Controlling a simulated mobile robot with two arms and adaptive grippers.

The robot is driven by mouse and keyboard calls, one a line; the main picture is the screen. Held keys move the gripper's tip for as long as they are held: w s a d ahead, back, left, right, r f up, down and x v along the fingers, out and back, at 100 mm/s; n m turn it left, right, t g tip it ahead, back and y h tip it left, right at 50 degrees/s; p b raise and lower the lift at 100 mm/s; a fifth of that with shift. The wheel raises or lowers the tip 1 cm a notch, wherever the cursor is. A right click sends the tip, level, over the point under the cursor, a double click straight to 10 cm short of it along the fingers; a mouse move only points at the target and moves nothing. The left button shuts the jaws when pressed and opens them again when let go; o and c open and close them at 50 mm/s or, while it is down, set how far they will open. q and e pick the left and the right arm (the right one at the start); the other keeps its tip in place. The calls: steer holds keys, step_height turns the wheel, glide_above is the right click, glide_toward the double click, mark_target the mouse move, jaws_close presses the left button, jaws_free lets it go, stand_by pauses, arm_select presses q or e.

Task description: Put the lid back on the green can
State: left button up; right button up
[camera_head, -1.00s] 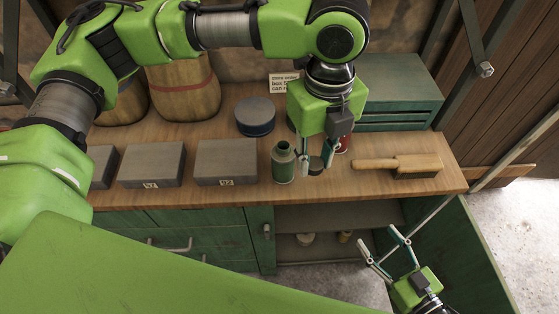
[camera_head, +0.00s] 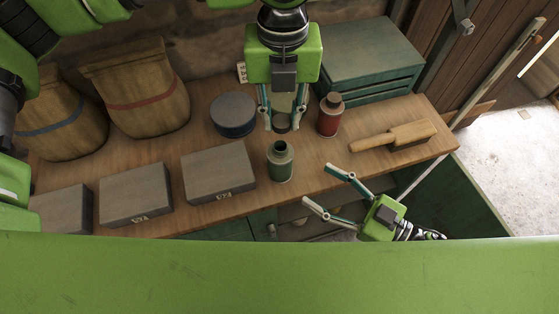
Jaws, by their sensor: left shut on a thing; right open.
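The green can (camera_head: 280,163) stands upright on the wooden bench, its narrow neck uncovered at the top. My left gripper (camera_head: 283,124) points down just behind the can in the picture. It is shut on a small dark round lid (camera_head: 282,122), held apart from the can; its exact height is hard to tell. My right gripper (camera_head: 315,185) is open and empty, low at the right of the can near the bench's front edge.
A round blue-grey tin (camera_head: 233,114) is at the left, behind grey boxes (camera_head: 219,171). Sacks (camera_head: 136,90) and a green drawer chest (camera_head: 371,60) stand at the back.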

arm_select(q)
steer(key=shift+a, duration=0.15)
arm_select(e)
steer(key=x, duration=1.1)
steer(key=shift+w+a, duration=0.2)
steer(key=shift+a, duration=0.1)
jaws_close()
arm_select(q)
glide_above(280, 146)
steer(key=shift+f, duration=2.5)
steer(key=shift+f, duration=0.85)
steer(key=shift+f, duration=0.6)
